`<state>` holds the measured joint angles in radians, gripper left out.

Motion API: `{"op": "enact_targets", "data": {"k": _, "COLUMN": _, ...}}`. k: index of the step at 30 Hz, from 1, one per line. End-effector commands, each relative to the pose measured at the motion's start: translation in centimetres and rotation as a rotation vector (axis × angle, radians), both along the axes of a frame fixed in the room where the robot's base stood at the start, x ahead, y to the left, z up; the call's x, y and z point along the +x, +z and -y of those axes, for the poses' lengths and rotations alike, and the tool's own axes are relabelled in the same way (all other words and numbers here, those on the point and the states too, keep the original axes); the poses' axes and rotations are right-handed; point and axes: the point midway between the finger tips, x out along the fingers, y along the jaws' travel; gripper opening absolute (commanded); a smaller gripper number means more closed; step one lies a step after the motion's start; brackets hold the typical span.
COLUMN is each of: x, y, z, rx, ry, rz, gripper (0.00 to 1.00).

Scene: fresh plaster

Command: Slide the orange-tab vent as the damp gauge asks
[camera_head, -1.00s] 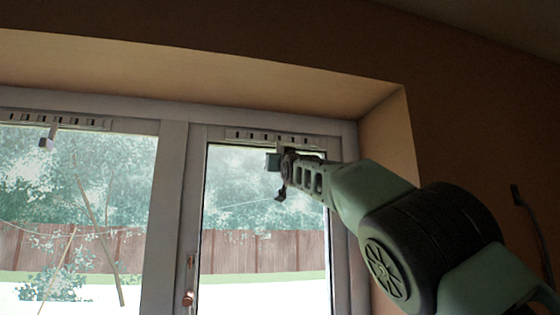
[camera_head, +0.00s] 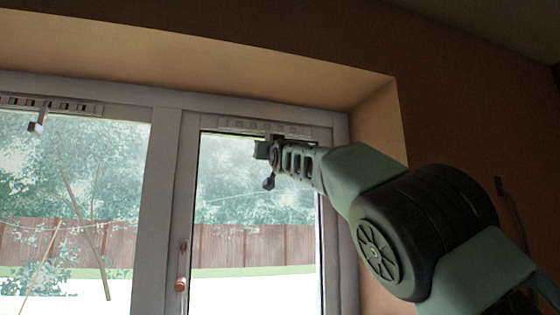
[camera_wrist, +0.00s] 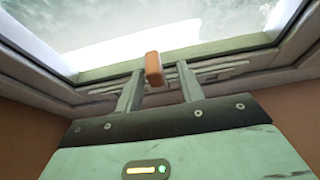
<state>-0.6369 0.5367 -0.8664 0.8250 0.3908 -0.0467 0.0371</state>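The vent (camera_head: 235,126) is a pale strip in the top frame of the right window pane. Its slots look pale now. Its orange tab (camera_wrist: 153,68) shows in the wrist view, standing between the two fingers of my gripper (camera_wrist: 158,82). The fingers are apart, with a gap on each side of the tab. In the head view my gripper (camera_head: 265,150) is at the vent's lower edge and hides the tab. I cannot make out a damp gauge in these frames.
A second vent (camera_head: 70,106) with dark slots and a pale hanging block (camera_head: 37,127) is above the left pane. A reddish window handle (camera_head: 181,285) is on the middle frame. A dark fitting with a cord (camera_head: 502,188) is on the right wall.

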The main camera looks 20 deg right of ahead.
Motion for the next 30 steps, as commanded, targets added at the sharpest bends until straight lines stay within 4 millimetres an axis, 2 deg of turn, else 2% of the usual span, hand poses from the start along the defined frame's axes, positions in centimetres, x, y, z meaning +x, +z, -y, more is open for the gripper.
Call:
{"op": "enact_targets", "data": {"k": 1, "x": -0.7, "y": -1.0, "z": 0.0, "rx": 0.002, "ry": 0.002, "rz": 0.0, "gripper": 0.38}}
{"op": "enact_targets", "data": {"k": 13, "x": -6.5, "y": -3.6, "z": -0.1, "rx": 0.002, "ry": 0.004, "rz": -0.001, "gripper": 0.38}}
{"op": "enact_targets", "data": {"k": 24, "x": -11.5, "y": -5.6, "z": -0.1, "rx": 0.001, "ry": 0.004, "rz": 0.0, "gripper": 0.38}}
{"op": "enact_targets", "data": {"k": 30, "x": -13.3, "y": -6.1, "z": 0.0, "rx": -0.001, "ry": 0.002, "rz": 0.0, "gripper": 0.38}}
